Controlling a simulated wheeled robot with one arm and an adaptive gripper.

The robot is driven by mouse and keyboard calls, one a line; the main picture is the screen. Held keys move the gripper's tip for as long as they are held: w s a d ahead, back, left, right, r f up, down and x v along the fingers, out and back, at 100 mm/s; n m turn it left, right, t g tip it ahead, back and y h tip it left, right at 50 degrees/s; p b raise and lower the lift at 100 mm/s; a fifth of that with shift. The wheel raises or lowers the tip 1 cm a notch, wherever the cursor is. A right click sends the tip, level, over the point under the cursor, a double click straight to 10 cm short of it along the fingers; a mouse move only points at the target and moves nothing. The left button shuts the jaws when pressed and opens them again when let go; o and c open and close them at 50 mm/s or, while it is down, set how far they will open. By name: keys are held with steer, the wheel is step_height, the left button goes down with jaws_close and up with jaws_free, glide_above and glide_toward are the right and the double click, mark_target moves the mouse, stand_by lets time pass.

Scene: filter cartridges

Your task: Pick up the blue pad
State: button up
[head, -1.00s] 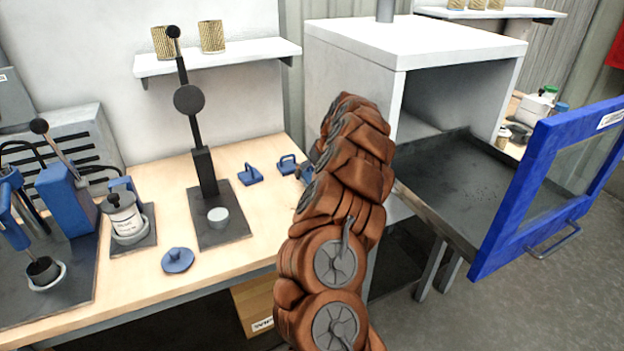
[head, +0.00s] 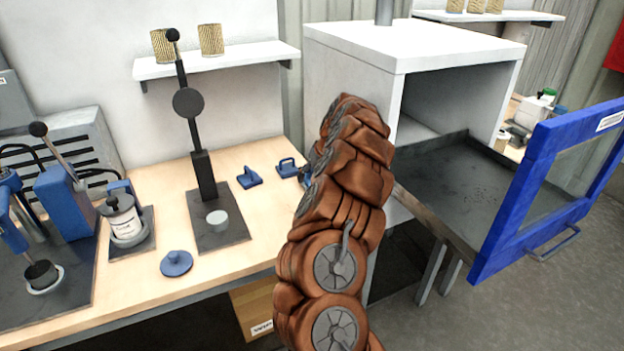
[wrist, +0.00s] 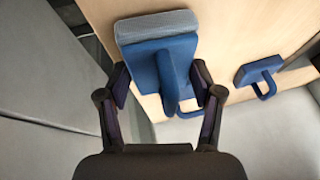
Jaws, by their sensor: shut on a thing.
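A blue pad (wrist: 148,62) with a grey layer along its far edge fills the upper middle of the wrist view. Its upright blue handle points toward the camera. My gripper (wrist: 165,84) has a finger on each side of this handle and is shut on it. Pale wood shows around the pad; I cannot tell whether it touches the bench. In the head view my brown-covered arm hides the gripper and most of this pad.
Other blue handled pieces (head: 249,177) (head: 287,167) stand on the bench (head: 130,290), one also right in the wrist view (wrist: 258,72). A round blue lid (head: 176,263) and a lever press (head: 207,180) are left. The oven's blue door (head: 530,190) stands open at right.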

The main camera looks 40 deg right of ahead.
steer(key=shift+r+b, duration=0.5)
steer(key=shift+r, duration=0.9)
steer(key=shift+s+a, duration=0.1)
steer(key=shift+s+a+r+b, duration=0.3)
steer(key=shift+s+a+b, duration=0.3)
steer(key=shift+s+a, duration=1.25)
steer(key=shift+s+a+r+b, duration=0.25)
steer(key=shift+s+a+b, duration=0.65)
steer(key=shift+s, duration=1.6)
steer(key=shift+s+a+r+b, duration=0.3)
steer(key=shift+s+a, duration=1.45)
steer(key=shift+s, duration=0.4)
steer(key=o, duration=0.5)
steer(key=c, duration=0.3)
steer(key=shift+c, duration=0.2)
